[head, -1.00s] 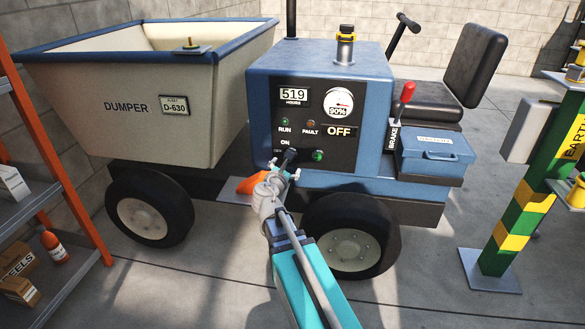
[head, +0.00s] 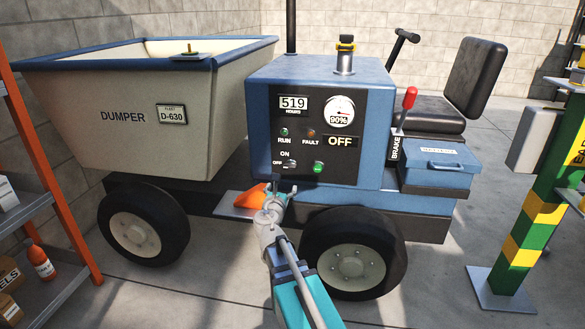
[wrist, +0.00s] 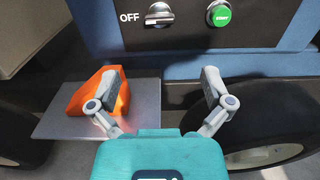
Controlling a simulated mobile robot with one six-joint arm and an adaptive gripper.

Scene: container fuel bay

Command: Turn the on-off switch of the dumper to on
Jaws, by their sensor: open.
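The dumper's on-off switch (head: 288,164) is a small rotary knob low on the black control panel (head: 262,145), with ON above it and OFF to its left. In the wrist view the switch (wrist: 159,15) has its bar lying roughly level, toward the OFF label. The panel display (head: 341,141) reads OFF. My gripper (head: 281,187) is just below the panel, apart from the switch. In the wrist view my gripper (wrist: 159,86) is open and empty, with the switch beyond and above its fingers.
A green START button (head: 318,168) sits right of the switch. An orange wedge-shaped object (head: 250,196) lies on the dumper's step (head: 231,208) below. A red-knobbed brake lever (head: 408,98) stands at right. Shelving (head: 52,190) is at left, a green-yellow post (head: 530,220) at right.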

